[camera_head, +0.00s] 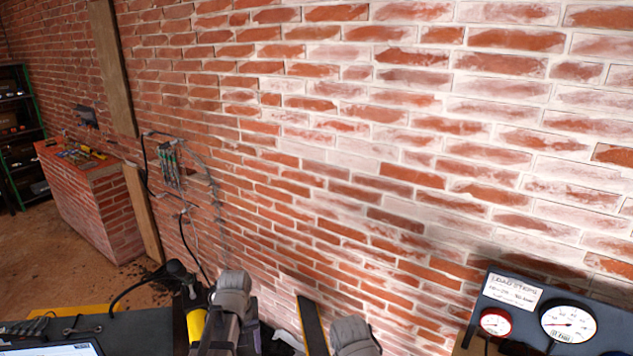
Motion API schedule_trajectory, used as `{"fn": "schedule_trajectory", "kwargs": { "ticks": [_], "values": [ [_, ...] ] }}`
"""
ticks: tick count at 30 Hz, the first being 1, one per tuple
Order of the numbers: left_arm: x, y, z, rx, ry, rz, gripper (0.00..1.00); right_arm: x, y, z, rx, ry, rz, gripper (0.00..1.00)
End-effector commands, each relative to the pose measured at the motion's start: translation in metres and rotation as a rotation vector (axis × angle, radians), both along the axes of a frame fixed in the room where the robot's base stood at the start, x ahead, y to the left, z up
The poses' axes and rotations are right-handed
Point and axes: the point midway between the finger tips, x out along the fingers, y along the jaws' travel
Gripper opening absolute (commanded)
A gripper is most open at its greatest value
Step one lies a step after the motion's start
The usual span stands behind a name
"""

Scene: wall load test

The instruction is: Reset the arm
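Grey and dark parts of my arms show at the bottom edge, in front of the brick wall. I cannot make out the fingertips of either gripper, and no gripper can be seen holding anything. The lower parts of the arms are cut off by the frame.
A brick wall (400,130) fills most of the view. A gauge panel (520,318) stands at bottom right. A dark worktop (95,330) with wrenches and a screen is at bottom left. A brick counter (92,205) and shelves (18,130) stand far left, with open floor before them.

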Motion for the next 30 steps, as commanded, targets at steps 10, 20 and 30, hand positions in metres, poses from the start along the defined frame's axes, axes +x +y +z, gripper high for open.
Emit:
{"fn": "schedule_trajectory", "kwargs": {
  "ticks": [10, 20, 30],
  "values": [
    [-0.093, -0.13, -0.066, 0.054, 0.045, -0.614, 0.72, 0.0, 0.0, -0.067, -0.002, 0.0, 0.007, 0.5],
    [-0.117, -0.154, -0.075, 0.071, 0.06, -0.78, 0.72, 0.0, 0.0, -0.076, -0.002, 0.0, 0.009, 0.5],
    [-0.117, -0.154, -0.074, 0.071, 0.06, -0.776, 0.72, 0.0, 0.0, -0.076, -0.002, 0.0, 0.009, 0.5]
  ]
}}
